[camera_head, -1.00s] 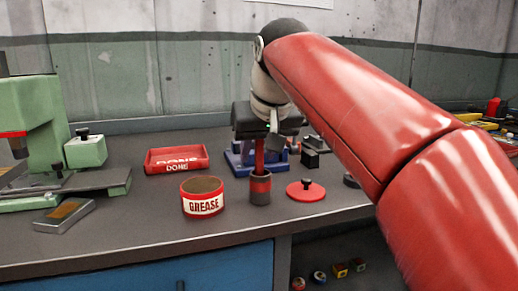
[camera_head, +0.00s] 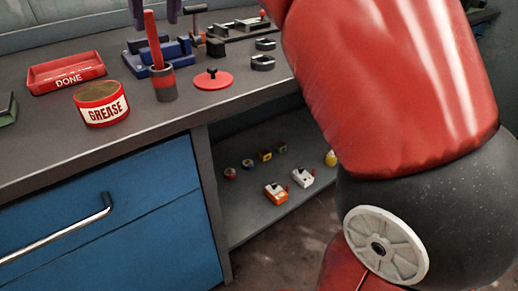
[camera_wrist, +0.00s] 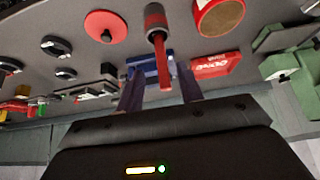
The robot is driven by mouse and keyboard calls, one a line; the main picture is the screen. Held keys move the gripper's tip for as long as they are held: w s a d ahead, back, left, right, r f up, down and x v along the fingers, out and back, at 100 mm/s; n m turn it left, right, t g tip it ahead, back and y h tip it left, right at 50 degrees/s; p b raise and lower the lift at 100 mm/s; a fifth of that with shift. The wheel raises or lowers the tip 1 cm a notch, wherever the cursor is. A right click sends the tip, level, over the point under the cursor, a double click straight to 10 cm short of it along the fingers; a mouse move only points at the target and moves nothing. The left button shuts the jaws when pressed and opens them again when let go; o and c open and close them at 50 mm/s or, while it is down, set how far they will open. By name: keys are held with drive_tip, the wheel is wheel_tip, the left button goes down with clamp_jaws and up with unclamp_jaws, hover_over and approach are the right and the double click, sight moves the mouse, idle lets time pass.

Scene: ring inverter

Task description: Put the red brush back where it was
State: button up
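The red brush (camera_head: 152,38) stands upright with its lower end inside a grey cup with a red band (camera_head: 163,86) on the bench. The brush (camera_wrist: 163,72) and the cup (camera_wrist: 155,18) also show in the wrist view. My gripper (camera_wrist: 160,100) is open, with its two purple fingers apart and visible gaps on either side of the brush handle. In the head view only the fingertips (camera_head: 166,12) show at the top edge, close to the handle top. The brush's bristle end is hidden in the cup.
A red and white grease tin (camera_head: 101,104) stands left of the cup, with a red lid (camera_head: 213,79) to the right. A red DONE tray (camera_head: 66,73) and a blue fixture (camera_head: 178,50) are behind. A lower shelf (camera_head: 250,222) holds several small items.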

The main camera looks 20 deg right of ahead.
drive_tip(key=s+d+f+m, duration=0.1)
drive_tip(key=s+d+f, duration=0.3)
drive_tip(key=f, duration=0.6)
drive_tip(key=s+d+f+m+h, duration=0.1)
drive_tip(key=s+d+f, duration=0.3)
drive_tip(key=s+f, duration=0.3)
drive_tip(key=s+d+f+m, duration=0.1)
drive_tip(key=s+d+f, duration=0.3)
drive_tip(key=f, duration=1)
drive_tip(key=shift+s+d+f+g+h, duration=0.3)
drive_tip(key=shift+s+g+h, duration=0.1)
drive_tip(key=shift+s, duration=0.25)
